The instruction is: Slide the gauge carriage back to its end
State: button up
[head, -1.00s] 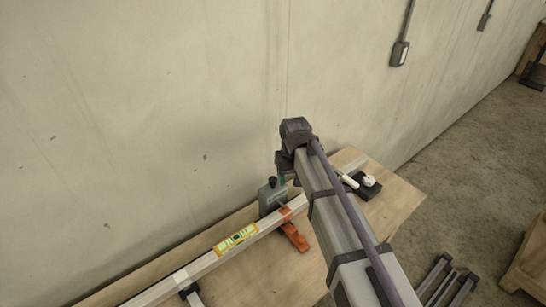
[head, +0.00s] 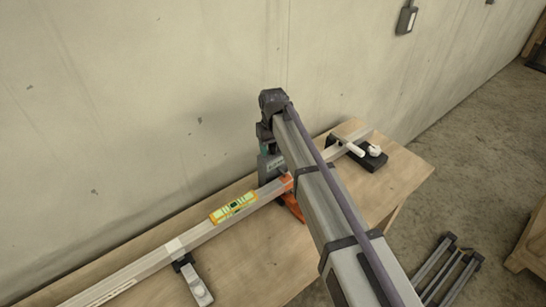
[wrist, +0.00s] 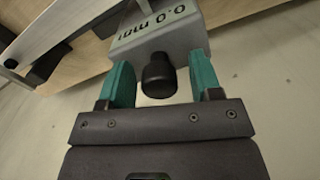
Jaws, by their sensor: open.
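The gauge carriage is a grey box (head: 269,166) on the long aluminium rail (head: 205,233) in the head view, partly hidden by my arm. In the wrist view the grey box (wrist: 150,40) reads "0.0 mm", and its black knob (wrist: 158,80) points toward my palm. My gripper (wrist: 160,64) is open, with one teal finger on each side of the knob. A gap shows between the knob and each finger. In the head view my gripper (head: 265,143) is at the carriage, mostly hidden behind my wrist. An orange part (head: 291,204) sits on the rail beside the carriage.
A black block with white handles (head: 371,160) stands at the bench's right end. A clamp (head: 194,282) is at the front left. The concrete wall (head: 150,80) rises close behind the wooden bench (head: 255,262).

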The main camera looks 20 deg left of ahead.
jog(key=shift+c, duration=0.3)
grip_shut()
dwell(0.3)
